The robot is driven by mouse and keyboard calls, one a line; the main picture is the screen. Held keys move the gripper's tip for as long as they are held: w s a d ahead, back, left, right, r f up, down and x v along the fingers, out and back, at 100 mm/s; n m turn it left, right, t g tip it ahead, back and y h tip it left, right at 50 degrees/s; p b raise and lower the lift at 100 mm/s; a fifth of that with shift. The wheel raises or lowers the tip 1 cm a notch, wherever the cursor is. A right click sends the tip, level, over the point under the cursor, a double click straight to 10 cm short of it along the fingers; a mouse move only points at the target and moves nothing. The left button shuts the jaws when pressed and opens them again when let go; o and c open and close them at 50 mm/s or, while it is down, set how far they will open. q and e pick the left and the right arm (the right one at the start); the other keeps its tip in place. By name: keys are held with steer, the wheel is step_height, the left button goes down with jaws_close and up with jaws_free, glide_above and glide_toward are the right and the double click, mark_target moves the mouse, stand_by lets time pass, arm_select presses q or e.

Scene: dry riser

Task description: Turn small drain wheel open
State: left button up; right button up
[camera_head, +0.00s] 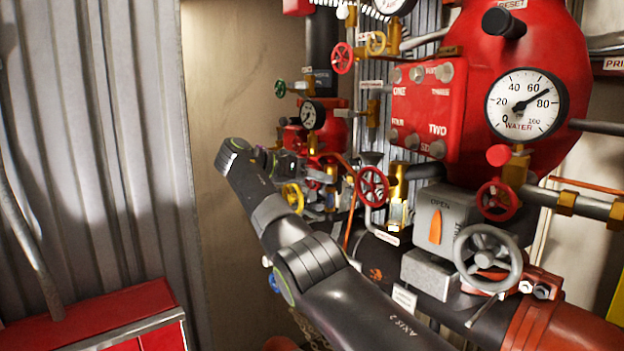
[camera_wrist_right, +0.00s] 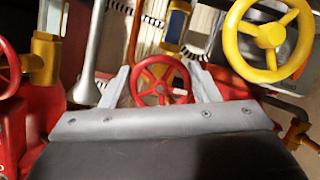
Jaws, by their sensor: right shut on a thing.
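A small red handwheel (camera_wrist_right: 146,66) sits between the two grey fingers of my right gripper (camera_wrist_right: 160,84) in the right wrist view. The fingers stand on either side of its rim and are shut on it. In the head view my right arm reaches in from the lower right and bends back toward the pipework. The gripper end (camera_head: 312,178) there is small and partly lost among brass fittings, so the held wheel is hard to make out. My left gripper is not in view.
A yellow handwheel (camera_wrist_right: 272,37) is close by at the upper right of the wrist view; a yellow wheel (camera_head: 293,197) also shows in the head view. A larger red wheel (camera_head: 372,186), grey wheel (camera_head: 487,258) and water gauge (camera_head: 525,104) stand to the right.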

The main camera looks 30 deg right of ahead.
steer(key=shift+n+g, duration=0.5)
steer(key=shift+n, duration=0.5)
stand_by(0.3)
steer(key=o, duration=1)
